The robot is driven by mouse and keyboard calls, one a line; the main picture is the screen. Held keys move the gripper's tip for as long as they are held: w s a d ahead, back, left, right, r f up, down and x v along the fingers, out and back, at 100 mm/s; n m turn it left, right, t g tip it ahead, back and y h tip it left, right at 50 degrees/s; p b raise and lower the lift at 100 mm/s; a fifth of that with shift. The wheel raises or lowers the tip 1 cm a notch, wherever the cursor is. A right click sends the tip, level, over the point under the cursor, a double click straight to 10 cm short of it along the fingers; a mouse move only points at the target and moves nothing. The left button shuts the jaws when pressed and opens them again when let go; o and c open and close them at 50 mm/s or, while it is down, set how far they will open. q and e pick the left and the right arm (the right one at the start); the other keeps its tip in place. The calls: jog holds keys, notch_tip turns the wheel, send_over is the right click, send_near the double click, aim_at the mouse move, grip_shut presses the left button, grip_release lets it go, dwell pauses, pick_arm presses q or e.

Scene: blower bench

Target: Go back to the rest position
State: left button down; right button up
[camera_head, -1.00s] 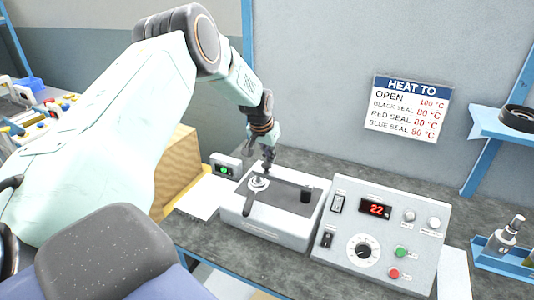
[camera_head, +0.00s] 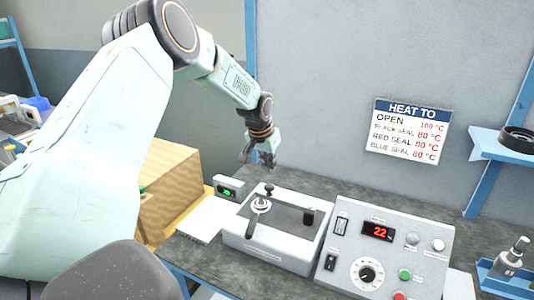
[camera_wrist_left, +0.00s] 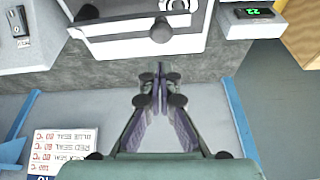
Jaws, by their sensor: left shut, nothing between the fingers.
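My left gripper (camera_head: 259,163) hangs above the back of the white box with the dark top plate (camera_head: 285,218), clear of it. Its fingers are together with nothing between them, as the left wrist view (camera_wrist_left: 155,82) also shows. The white box carries a silver ring-shaped part (camera_head: 260,205), a dark lever and a black knob (camera_head: 308,216). In the wrist view the box's edge (camera_wrist_left: 135,45) lies beyond the fingertips. My right gripper is in neither view.
A control panel (camera_head: 385,245) reading 22 stands right of the box. A small green display (camera_head: 228,187) and a cardboard box (camera_head: 172,180) are on the left. A "HEAT TO" sign (camera_head: 408,130) hangs on the wall. A blue shelf (camera_head: 492,147) holds a dark ring.

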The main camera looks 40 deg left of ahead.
pick_arm(q)
jog(key=shift+v, duration=2.75)
jog(key=s+d+f+m+h, duration=0.1)
jog(key=s+d+f, duration=0.2)
jog(key=d+f, duration=0.3)
jog(key=s+d+f+g, duration=0.1)
jog(key=s+d+f, duration=0.3)
jog(key=d+f, duration=0.25)
jog(key=s+d+f+m+h, duration=0.1)
jog(key=s+d+f, duration=0.2)
jog(key=d+f, duration=0.25)
jog(key=s+d+f+g+y, duration=0.1)
jog(key=s+d+f, duration=0.25)
jog(key=s, duration=1.05)
jog(key=s+d+f+g, duration=0.25)
jog(key=s+f, duration=0.25)
jog(key=s, duration=0.9)
notch_tip(320, 180, down, 16)
jog(key=b, duration=1.6)
jog(key=shift+s+d+t, duration=0.35)
jog(key=shift+s, duration=0.1)
jog(key=shift+s, duration=0.1)
